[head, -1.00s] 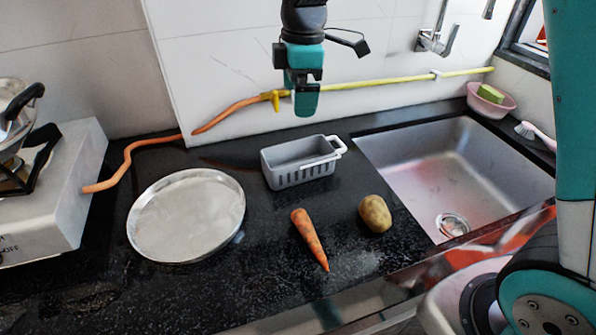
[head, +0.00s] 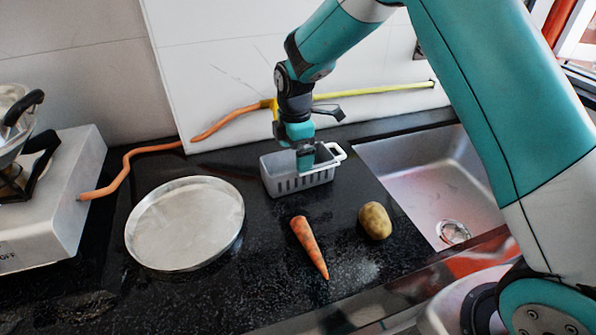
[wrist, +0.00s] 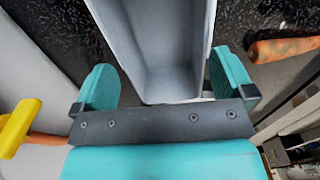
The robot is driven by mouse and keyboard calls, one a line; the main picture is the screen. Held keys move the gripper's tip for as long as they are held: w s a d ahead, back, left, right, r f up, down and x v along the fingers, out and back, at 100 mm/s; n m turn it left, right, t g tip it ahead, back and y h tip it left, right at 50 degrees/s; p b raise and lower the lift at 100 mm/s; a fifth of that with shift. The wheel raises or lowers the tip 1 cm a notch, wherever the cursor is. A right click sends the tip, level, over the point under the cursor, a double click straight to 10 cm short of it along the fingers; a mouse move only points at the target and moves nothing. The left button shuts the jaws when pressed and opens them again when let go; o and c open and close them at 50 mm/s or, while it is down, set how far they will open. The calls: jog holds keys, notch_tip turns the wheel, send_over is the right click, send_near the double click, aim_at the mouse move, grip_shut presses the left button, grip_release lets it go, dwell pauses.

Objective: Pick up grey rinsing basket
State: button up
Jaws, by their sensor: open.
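The grey rinsing basket (head: 285,185) stands upright on the black counter, with slotted sides and a white handle at its right end. My gripper (head: 304,160) is down at the basket, pointing downward, and partly hides its middle and right part in the head view. In the wrist view the basket (wrist: 150,40) shows its hollow inside between my two teal fingers (wrist: 165,85), one beside each long wall. The fingers are apart, with a gap visible on the left and a narrower one on the right.
A carrot (head: 310,247) and a potato (head: 375,221) lie in front of the basket. A round metal plate (head: 185,222) is on the left, beside a stove (head: 50,195). A steel sink (head: 425,180) is on the right. An orange hose (head: 130,165) runs along the wall behind.

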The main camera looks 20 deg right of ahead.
jog(key=f, duration=0.5)
jog(key=shift+s+d+p, duration=0.1)
jog(key=shift+d+p, duration=0.15)
jog(key=shift+p, duration=0.1)
jog(key=c, duration=0.7)
jog(key=shift+r, duration=0.1)
jog(key=shift+c, duration=0.2)
